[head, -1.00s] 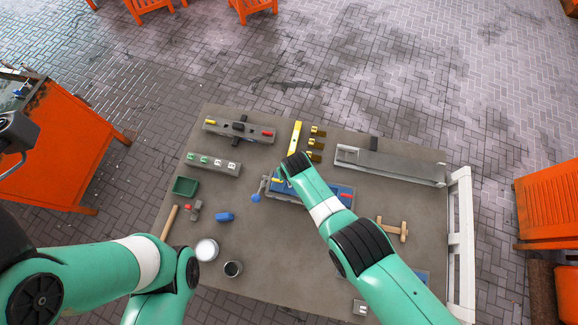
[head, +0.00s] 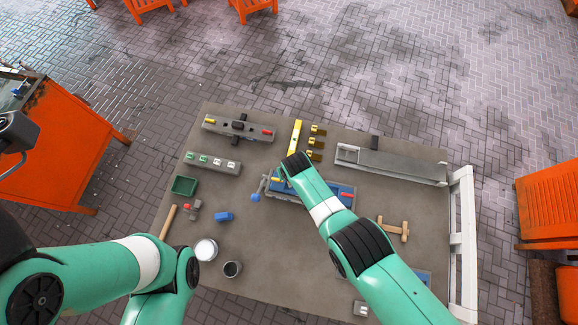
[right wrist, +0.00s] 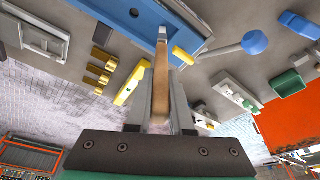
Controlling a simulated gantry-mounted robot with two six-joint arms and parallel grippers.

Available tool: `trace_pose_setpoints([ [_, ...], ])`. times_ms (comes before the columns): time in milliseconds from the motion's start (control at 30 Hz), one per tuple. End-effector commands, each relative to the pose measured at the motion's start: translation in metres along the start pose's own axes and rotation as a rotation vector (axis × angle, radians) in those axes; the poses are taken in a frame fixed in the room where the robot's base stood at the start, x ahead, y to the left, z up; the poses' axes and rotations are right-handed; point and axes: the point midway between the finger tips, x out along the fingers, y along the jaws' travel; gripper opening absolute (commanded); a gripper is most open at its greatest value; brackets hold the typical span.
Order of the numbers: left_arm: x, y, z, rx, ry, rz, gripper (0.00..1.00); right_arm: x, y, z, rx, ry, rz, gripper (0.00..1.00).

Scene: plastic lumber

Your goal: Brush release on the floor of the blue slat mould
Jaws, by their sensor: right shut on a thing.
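The blue slat mould (head: 345,191) lies near the middle of the table, partly covered by my right arm. In the right wrist view its blue channel (right wrist: 112,12) spans the top. My right gripper (right wrist: 160,88) is shut on a brush with a wooden handle (right wrist: 160,75). The brush's pale tip (right wrist: 162,33) is over the blue mould; I cannot tell whether it touches the floor. In the head view the gripper and brush are hidden under my wrist. My left arm is folded at the lower left, and its gripper is out of view.
An open white tin (head: 206,250) and a dark-filled cup (head: 232,269) stand at the front left. A long grey mould (head: 390,165) is at the back right.

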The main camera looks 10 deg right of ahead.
Motion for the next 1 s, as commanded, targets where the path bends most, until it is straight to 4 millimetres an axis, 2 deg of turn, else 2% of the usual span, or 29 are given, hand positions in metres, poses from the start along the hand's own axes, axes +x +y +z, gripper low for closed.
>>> trace_pose_setpoints([
  [267,0.000,0.000,0.000,0.000,0.000,0.000,0.50,0.001,0.001,0.001,0.000,0.000,0.000,0.00],
  [700,0.021,0.000,-0.019,0.000,0.000,0.000,0.50,-0.007,0.026,0.014,0.002,-0.001,0.000,0.00],
  [1000,0.023,0.000,-0.021,0.000,0.000,0.000,0.50,-0.005,0.031,0.017,0.000,-0.001,0.000,0.00],
])
